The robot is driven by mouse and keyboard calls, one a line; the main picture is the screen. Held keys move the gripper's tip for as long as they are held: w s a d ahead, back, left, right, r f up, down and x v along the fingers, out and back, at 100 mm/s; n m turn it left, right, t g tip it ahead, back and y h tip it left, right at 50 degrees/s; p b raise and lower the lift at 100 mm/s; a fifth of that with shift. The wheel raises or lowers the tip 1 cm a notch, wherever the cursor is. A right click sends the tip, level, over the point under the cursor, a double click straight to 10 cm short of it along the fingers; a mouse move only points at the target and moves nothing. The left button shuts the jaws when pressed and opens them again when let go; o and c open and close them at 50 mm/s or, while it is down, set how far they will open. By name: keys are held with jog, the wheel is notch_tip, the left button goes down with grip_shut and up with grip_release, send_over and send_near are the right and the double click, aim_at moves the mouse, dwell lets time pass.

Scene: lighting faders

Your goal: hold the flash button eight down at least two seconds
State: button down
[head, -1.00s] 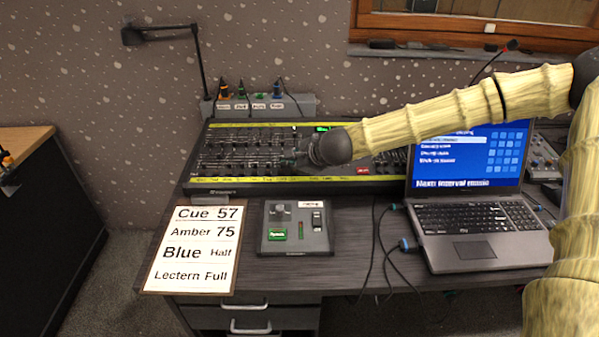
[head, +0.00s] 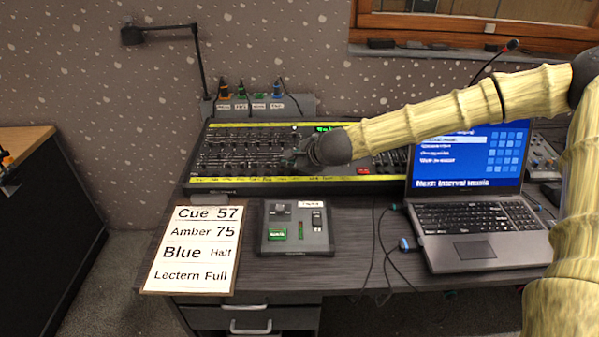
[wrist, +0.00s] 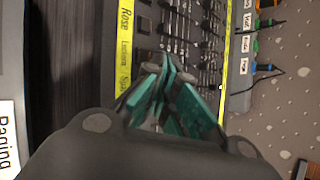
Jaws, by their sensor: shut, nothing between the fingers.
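The lighting desk (head: 240,185) is a long dark console with rows of faders and yellow label strips, standing at the back of the table. It also shows in the wrist view (wrist: 193,40), with labels such as "Rose" on its yellow strip (wrist: 123,40). My gripper (wrist: 168,72) has teal fingers closed together, tips over the desk's lower rows by the yellow strip. In the head view my gripper (head: 297,162) is small and dark at the desk's middle, partly hidden by my wrist. Flash button eight cannot be singled out; the fingertips cover that area. I cannot tell whether the tips touch a button.
A laptop (head: 470,220) stands right of the desk. A small control box (head: 296,240) and a cue card (head: 193,250) lie in front. A lamp (head: 135,35) rises behind at left. Cables (head: 375,250) run down between box and laptop.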

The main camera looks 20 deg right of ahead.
jog(key=shift+w+f, duration=0.15)
jog(key=shift+f, duration=0.2)
jog(key=shift+f+b, duration=0.3)
jog(key=shift+b, duration=0.05)
dwell(2.0)
